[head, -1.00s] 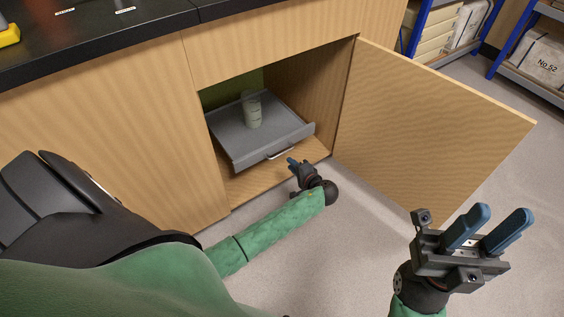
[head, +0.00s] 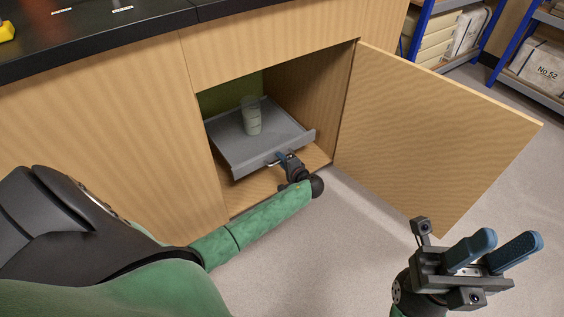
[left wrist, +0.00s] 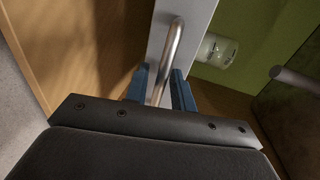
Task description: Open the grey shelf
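The grey shelf (head: 236,146) is a pull-out tray inside the open wooden cabinet, with a metal bar handle (left wrist: 172,52) on its front. My left gripper (head: 281,158) is at the shelf's front. In the left wrist view its two blue fingers (left wrist: 160,88) stand on either side of the handle bar, with small gaps visible; whether they touch it is unclear. A translucent jar (head: 251,115) stands upright on the shelf and also shows in the left wrist view (left wrist: 215,50). My right gripper (head: 494,252) is open and empty, in front of the cabinet door.
The wooden cabinet door (head: 430,130) stands swung open to the right. A black countertop (head: 110,35) lies above the cabinet. Blue-framed racks with boxes (head: 540,65) stand at the back right. The floor (head: 345,255) before the cabinet is clear.

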